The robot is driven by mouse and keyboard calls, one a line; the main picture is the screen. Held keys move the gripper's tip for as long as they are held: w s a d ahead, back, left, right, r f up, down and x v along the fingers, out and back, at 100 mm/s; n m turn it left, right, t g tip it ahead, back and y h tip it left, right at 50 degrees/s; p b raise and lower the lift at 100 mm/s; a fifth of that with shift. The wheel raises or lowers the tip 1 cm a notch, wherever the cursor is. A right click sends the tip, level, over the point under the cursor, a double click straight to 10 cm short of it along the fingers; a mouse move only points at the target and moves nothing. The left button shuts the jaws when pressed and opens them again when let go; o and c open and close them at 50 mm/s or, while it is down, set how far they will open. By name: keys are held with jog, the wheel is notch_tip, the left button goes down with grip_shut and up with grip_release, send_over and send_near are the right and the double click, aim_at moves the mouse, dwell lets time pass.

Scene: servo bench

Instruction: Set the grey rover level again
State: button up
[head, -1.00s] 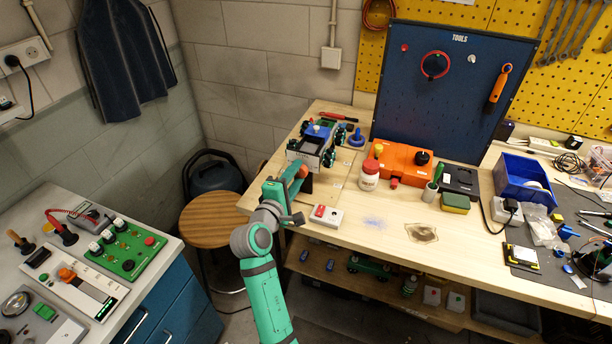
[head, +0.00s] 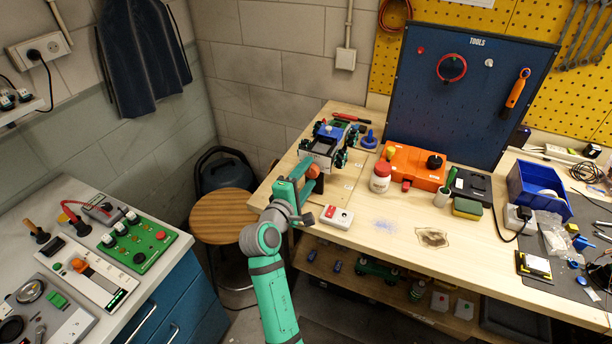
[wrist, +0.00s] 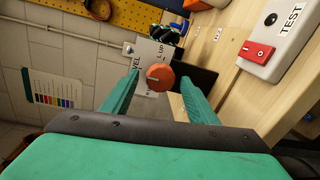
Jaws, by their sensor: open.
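The grey rover (head: 324,146), with a blue top and dark-and-teal wheels, stands at the left end of the workbench in the head view; its exact tilt cannot be told. In the wrist view one of its wheels (wrist: 166,35) shows beyond a pale panel. The panel (wrist: 146,52) carries lettering that partly reads "LEVEL" and "UP". A round orange knob (wrist: 160,77) with a dark mark sits on it. My gripper (wrist: 159,84) is open, its teal fingers on either side of the knob in the picture. Contact cannot be told.
A white box (head: 336,216) with a red switch, marked TEST in the wrist view, lies on the bench right of my gripper. A wooden stool (head: 222,215) stands left of the bench.

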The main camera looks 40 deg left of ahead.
jog(key=f+v, duration=0.1)
jog(key=v, duration=0.9)
jog(key=shift+s+r, duration=0.35)
jog(key=shift+r, duration=0.1)
jog(key=s+d+f+m+g, duration=0.1)
jog(key=s+d+f+m, duration=0.4)
jog(key=d+f, duration=0.4)
jog(key=s+d+f+m+g, duration=0.1)
jog(key=s+d+f+m, duration=0.4)
jog(key=d+f, duration=0.4)
jog(key=s+d+r+m+h, duration=0.2)
jog(key=s+d+m+h, duration=0.1)
jog(key=s+d+m, duration=0.9)
jog(key=s+d, duration=0.5)
jog(key=s, duration=0.4)
jog(key=shift+s+d+t, duration=0.25)
jog(key=shift+d+t, duration=0.05)
jog(key=shift+t, duration=0.1)
